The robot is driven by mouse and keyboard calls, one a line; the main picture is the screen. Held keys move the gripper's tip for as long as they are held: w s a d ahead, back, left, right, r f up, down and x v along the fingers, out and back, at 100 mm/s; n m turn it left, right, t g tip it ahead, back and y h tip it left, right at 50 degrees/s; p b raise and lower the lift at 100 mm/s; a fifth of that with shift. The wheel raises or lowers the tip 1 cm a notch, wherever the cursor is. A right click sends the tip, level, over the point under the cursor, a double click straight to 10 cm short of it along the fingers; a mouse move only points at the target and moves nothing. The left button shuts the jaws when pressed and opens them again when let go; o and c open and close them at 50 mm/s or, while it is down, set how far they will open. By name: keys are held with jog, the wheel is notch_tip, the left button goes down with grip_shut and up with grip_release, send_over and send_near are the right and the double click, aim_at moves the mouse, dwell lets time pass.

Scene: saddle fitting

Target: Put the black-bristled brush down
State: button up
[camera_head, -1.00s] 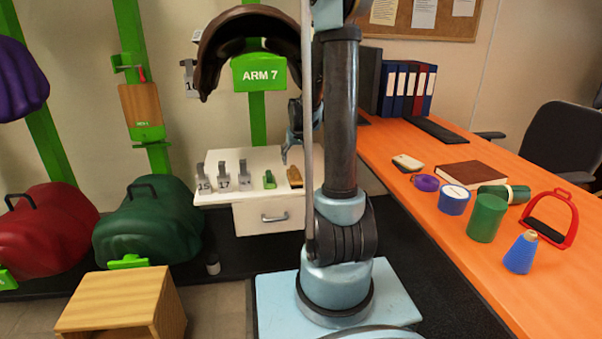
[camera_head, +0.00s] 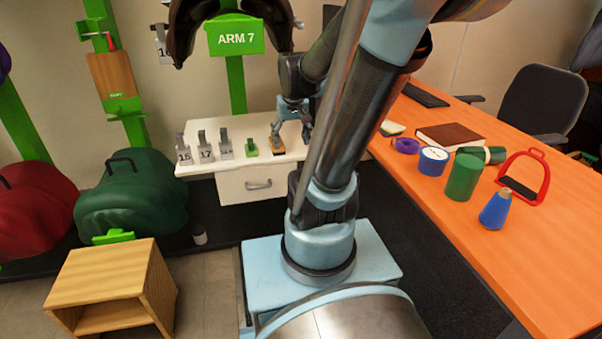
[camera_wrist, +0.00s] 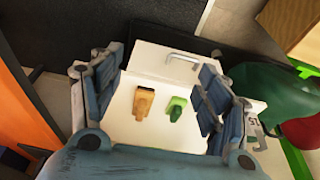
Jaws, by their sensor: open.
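The brush (camera_head: 278,147), a small wooden-brown block with a dark part, lies on the white cabinet top (camera_head: 262,130), at its right end. It also shows in the wrist view (camera_wrist: 144,101), and its bristles cannot be made out clearly. My gripper (camera_head: 291,136) is over the right end of the cabinet, close to the brush. In the wrist view my gripper (camera_wrist: 157,80) has its fingers wide apart, with the brush seen in the gap between them and nothing held.
A small green item (camera_head: 251,148) lies left of the brush, then several grey numbered tags (camera_head: 203,145). A saddle (camera_head: 180,35) hangs above the cabinet. The orange desk (camera_head: 480,240) at right holds jars and a red stirrup (camera_head: 525,178). A wooden box (camera_head: 110,290) stands on the floor.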

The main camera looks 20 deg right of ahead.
jog(key=s+f, duration=0.2)
jog(key=s, duration=0.5)
jog(key=s+f, duration=0.2)
jog(key=s, duration=0.5)
jog(key=shift+f+g, duration=0.35)
jog(key=shift+g, duration=0.05)
jog(key=shift+w+f, duration=0.2)
jog(key=shift+w, duration=0.25)
